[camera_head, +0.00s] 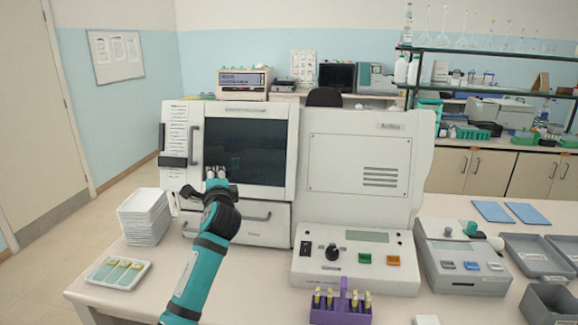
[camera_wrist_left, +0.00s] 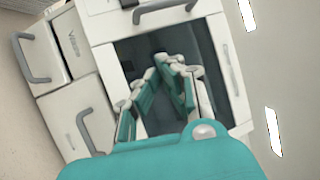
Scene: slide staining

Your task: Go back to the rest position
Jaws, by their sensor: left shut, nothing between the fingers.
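My left arm reaches up from the bottom of the head view. Its gripper (camera_head: 215,174) is in front of the dark window of the white staining machine (camera_head: 272,200). The fingers are shut and hold nothing. In the left wrist view the fingers (camera_wrist_left: 170,68) come together in front of the same dark window, and the machine looks tilted. I cannot tell whether the fingertips touch the window. My right gripper does not show.
A slide tray (camera_head: 117,287) and a stack of white trays (camera_head: 145,238) stand at the left. A purple rack (camera_head: 341,315) with yellow-topped vials is at the front. A grey device (camera_head: 462,283) and grey bins (camera_head: 549,316) are at the right.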

